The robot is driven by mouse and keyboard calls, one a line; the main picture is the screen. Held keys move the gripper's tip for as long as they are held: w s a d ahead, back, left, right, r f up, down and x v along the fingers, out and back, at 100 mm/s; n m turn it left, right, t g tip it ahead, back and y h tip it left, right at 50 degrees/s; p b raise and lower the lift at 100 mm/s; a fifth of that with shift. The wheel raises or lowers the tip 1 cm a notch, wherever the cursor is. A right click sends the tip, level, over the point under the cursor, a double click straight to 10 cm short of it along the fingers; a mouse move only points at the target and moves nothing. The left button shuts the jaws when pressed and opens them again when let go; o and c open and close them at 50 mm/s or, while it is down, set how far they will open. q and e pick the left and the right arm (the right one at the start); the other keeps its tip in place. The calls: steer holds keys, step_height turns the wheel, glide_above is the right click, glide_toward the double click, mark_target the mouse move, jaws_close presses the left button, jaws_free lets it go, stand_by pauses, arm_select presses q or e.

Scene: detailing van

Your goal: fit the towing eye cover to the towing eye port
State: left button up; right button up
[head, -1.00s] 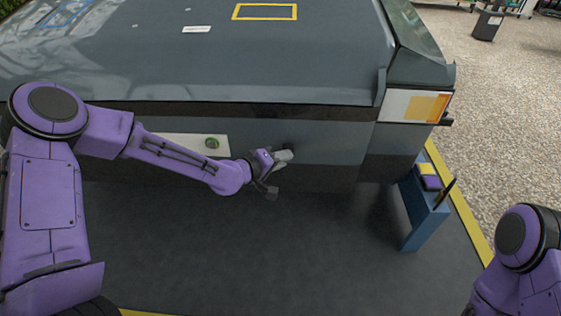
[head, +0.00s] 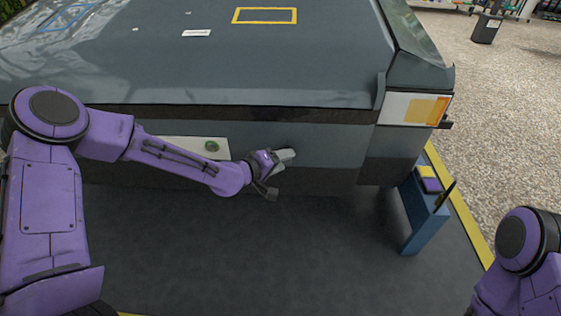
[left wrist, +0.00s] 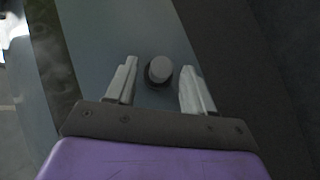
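The towing eye cover (left wrist: 159,70) is a round grey cap. In the left wrist view it stands at a dark round opening in the grey bumper, the towing eye port (left wrist: 148,84), whose dark edge shows below and left of it. I cannot tell how deep the cover sits. My left gripper (head: 283,163) is at the van's rear bumper. Its two pale fingers (left wrist: 159,88) are apart, one on each side of the cover, with a gap to it on both sides. In the head view the gripper hides the cover. My right gripper is out of view.
The van's rear (head: 330,142) fills the middle, with a pale plate (head: 185,145) left of the gripper. A blue stand (head: 416,215) with a yellow and a purple item is at the right. The dark floor (head: 300,240) in front is clear.

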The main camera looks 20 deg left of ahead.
arm_select(q)
steer(key=p+v, duration=0.5)
steer(key=v, duration=0.5)
steer(key=s+a+f+n+g+y, duration=0.1)
steer(key=s+a+f+g+y, duration=0.1)
steer(key=s+f+y, duration=0.4)
steer(key=s+a+f+n+g+y, duration=0.1)
steer(key=s+a+f+g, duration=0.15)
steer(key=s+f, duration=0.35)
steer(key=s+a+f+m+g+y, duration=0.1)
steer(key=s+f+m+g, duration=0.1)
steer(key=s+f, duration=0.5)
steer(key=s+a+f+m+g+y, duration=0.1)
steer(key=s+f+m+g+y, duration=0.15)
steer(key=s, duration=0.85)
step_height(320, 180, up, 27)
steer(key=p, duration=2.7)
steer(key=shift+a+n+h, duration=0.25)
steer(key=shift+n+h, duration=0.1)
steer(key=shift+n, duration=0.1)
steer(key=shift+s+f, duration=0.1)
